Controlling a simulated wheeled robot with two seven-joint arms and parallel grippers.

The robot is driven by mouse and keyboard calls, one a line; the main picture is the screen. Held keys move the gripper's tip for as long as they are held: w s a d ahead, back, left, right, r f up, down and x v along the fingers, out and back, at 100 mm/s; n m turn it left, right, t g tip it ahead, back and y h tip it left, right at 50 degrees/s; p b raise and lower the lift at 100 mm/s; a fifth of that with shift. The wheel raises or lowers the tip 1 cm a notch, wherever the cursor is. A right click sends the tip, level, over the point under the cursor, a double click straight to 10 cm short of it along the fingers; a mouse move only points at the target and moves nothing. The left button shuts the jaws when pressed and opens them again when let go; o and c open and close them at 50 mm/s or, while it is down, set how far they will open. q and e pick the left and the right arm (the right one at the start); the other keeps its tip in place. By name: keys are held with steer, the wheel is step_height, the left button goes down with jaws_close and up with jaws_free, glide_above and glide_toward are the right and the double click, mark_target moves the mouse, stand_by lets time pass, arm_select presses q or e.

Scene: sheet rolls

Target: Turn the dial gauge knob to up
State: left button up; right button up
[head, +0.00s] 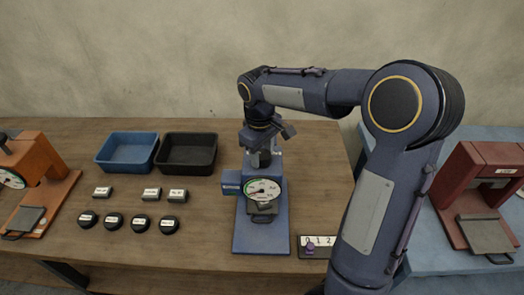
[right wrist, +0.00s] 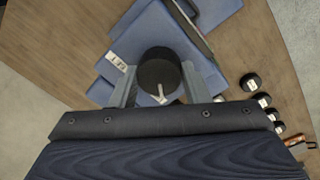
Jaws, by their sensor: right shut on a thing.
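The blue dial gauge stand (head: 244,236) stands on the wooden table, with a round white dial (head: 263,190) on its front. My right gripper (head: 262,156) reaches down onto the top of this stand from behind. In the right wrist view, the black round knob (right wrist: 158,68) sits between the two grey fingers, which are shut on its sides. A white pointer mark (right wrist: 160,94) shows on the knob, toward the bottom of that picture. In the head view the knob is mostly hidden by my gripper. My left gripper is not in view.
A blue bin (head: 128,168) and a black bin (head: 188,171) stand to the left, with several labelled blocks and black round pieces before them. An orange press (head: 40,158) is far left, a red press (head: 478,180) far right. A number strip (head: 318,241) lies right of the stand.

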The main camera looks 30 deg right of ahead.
mark_target(261, 156)
steer(key=shift+n, duration=0.6)
steer(key=o, duration=1)
steer(key=r, duration=0.7)
steer(key=shift+s+a+r, duration=0.1)
steer(key=shift+a+r, duration=0.1)
steer(key=shift+r, duration=0.25)
